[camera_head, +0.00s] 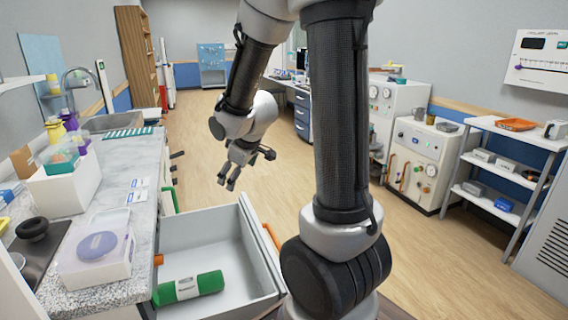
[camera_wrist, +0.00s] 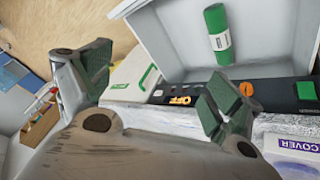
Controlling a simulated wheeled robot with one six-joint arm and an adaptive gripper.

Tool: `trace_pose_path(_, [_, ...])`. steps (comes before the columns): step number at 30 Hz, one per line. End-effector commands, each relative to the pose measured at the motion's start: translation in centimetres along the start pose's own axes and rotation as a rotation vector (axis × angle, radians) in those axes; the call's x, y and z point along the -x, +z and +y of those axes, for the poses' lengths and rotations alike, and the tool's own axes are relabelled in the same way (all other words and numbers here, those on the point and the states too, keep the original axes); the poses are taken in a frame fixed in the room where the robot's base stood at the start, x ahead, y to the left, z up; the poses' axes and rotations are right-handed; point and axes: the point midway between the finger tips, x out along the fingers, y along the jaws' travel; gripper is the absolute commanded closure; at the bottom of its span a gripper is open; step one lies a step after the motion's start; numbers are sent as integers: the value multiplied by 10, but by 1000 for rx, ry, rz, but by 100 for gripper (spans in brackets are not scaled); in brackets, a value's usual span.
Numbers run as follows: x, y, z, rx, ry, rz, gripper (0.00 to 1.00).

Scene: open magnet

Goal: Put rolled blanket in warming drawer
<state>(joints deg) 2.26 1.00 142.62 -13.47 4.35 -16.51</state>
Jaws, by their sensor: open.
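The rolled blanket (camera_head: 207,283) is a green roll with a white label band. In the wrist view the blanket (camera_wrist: 217,33) lies inside the pale drawer (camera_wrist: 270,40), apart from my fingers. My gripper (camera_head: 228,182) is open and empty, in the air beyond and above the drawer's far edge. In the wrist view its two fingers (camera_wrist: 160,88) are spread with nothing between them.
A marble counter (camera_head: 135,170) with a sink and boxes runs along the left. A black panel (camera_wrist: 200,92) with a lit "OFF", an orange knob and a green button borders the drawer. The floor (camera_head: 215,130) is clear; shelves (camera_head: 500,165) stand at right.

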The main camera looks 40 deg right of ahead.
Motion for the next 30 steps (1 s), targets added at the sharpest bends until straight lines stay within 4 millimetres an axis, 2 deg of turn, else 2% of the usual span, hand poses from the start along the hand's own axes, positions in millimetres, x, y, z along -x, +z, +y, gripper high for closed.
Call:
trace_pose_path(1, [34, 4, 1, -53, 12, -10, 8])
trace_pose_path(6, [127, 42, -17, -251, 1, -78, 8])
trace_pose_path(9, [170, 69, -36, -351, -24, -111, 8])
trace_pose_path(12, [200, 92, -54, -422, -50, -137, 8])
trace_pose_path(15, [218, 108, -68, -465, -71, -156, 8])
trace_pose_path(18, [226, 116, -74, -485, -82, -168, 8])
trace_pose_path(30, [227, 118, -76, -489, -85, -172, 8])
